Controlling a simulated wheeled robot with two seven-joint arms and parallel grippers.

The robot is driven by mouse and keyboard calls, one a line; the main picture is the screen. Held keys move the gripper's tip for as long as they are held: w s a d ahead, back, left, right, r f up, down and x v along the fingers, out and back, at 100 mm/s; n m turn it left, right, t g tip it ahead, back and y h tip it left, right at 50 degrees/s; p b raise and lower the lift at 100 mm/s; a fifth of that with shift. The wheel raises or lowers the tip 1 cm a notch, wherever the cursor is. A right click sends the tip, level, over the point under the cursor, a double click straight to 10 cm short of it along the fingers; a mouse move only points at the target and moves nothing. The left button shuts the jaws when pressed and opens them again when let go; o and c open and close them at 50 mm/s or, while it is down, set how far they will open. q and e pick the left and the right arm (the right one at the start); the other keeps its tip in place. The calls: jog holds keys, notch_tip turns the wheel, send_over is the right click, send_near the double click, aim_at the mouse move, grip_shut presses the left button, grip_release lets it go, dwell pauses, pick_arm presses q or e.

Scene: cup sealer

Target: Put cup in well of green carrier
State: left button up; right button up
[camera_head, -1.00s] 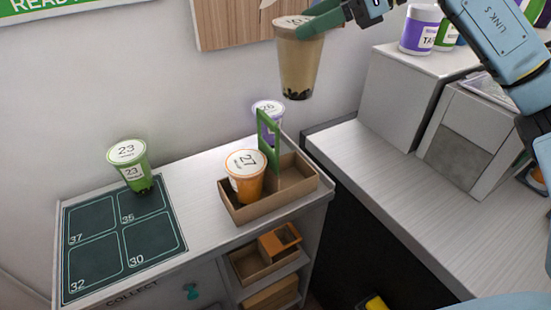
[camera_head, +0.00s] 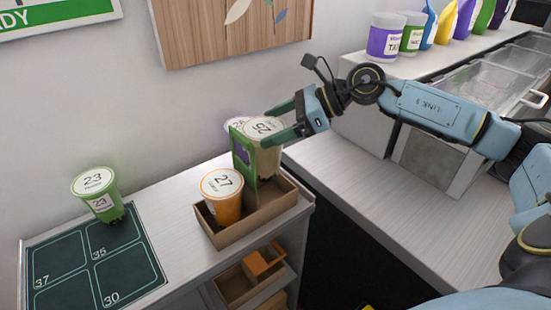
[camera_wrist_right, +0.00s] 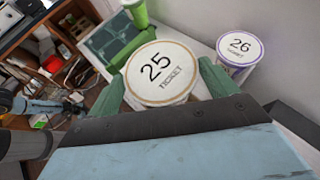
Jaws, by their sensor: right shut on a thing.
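The cup with the white "25" lid (camera_head: 264,130) is in my right gripper (camera_head: 287,122); its lid fills the middle of the right wrist view (camera_wrist_right: 161,72) between the green fingers. The cup hangs roughly upright at the right well of the carrier (camera_head: 228,237), a brown box with a green upright handle panel (camera_head: 244,157). I cannot tell whether its bottom touches the well floor. An orange cup "27" (camera_head: 222,196) stands in the left well. My left gripper is not in view.
A purple-rimmed cup "26" (camera_wrist_right: 240,48) stands behind the carrier. A green cup "23" (camera_head: 97,193) stands on the dark numbered mat (camera_head: 125,268) at left. Wall and wooden board (camera_head: 230,30) are behind. The right counter (camera_head: 345,185) has free room.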

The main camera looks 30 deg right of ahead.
aim_at(277, 159)
notch_tip(277, 159, down, 4)
jog(key=shift+w+f, duration=0.1)
jog(key=shift+f, duration=0.3)
notch_tip(277, 159, down, 4)
jog(key=shift+f, duration=0.1)
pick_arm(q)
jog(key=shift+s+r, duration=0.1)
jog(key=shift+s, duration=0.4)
pick_arm(e)
jog(key=o, duration=1.6)
jog(key=shift+d, duration=0.1)
